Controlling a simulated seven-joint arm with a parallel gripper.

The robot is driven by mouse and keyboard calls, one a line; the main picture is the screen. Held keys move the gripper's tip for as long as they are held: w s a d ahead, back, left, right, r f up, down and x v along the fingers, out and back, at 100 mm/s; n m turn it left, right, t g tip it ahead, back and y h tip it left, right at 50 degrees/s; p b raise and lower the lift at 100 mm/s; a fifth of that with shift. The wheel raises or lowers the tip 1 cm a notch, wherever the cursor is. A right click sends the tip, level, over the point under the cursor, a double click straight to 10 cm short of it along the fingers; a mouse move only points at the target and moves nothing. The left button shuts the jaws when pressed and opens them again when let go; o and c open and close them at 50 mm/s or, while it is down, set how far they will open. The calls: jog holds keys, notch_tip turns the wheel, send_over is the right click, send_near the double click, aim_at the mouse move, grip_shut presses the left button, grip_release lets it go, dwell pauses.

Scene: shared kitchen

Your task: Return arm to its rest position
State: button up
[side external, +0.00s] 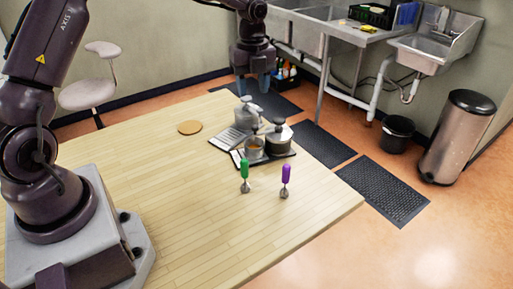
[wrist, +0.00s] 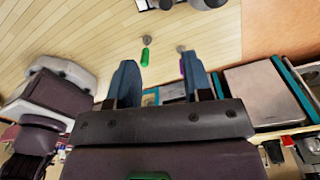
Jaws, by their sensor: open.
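My gripper (side external: 253,88) hangs above the far side of the wooden table (side external: 150,215) in the side external view, fingers pointing down, apart from everything on the table. In the wrist view my gripper (wrist: 160,78) shows two blue fingers spread apart with nothing held between them. My arm is stretched out from its base at the left, its upper links cut off by the top edge of the picture.
A green-handled tool (side external: 245,170) and a purple-handled tool (side external: 286,175) are on the table. Behind them, metal pots (side external: 279,138) stand on dark mats. A round tan disc (side external: 190,127) lies left. The table's left part is clear. Sinks (side external: 432,45) stand beyond.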

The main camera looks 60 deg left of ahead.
jog(key=s+d+r+n+t, duration=0.3)
jog(key=s+r+n, duration=0.4)
jog(key=s+n, duration=0.3)
jog(key=s+d+r+n+t, duration=0.2)
jog(key=s+d+r+n, duration=0.4)
jog(key=s+n, duration=0.5)
jog(key=s+r, duration=0.1)
jog(key=s, duration=0.3)
jog(key=shift+s+d+r+t, duration=0.15)
jog(key=shift+s+r+t, duration=0.1)
jog(key=shift+t, duration=0.15)
jog(key=shift+c, duration=0.4)
dwell(0.4)
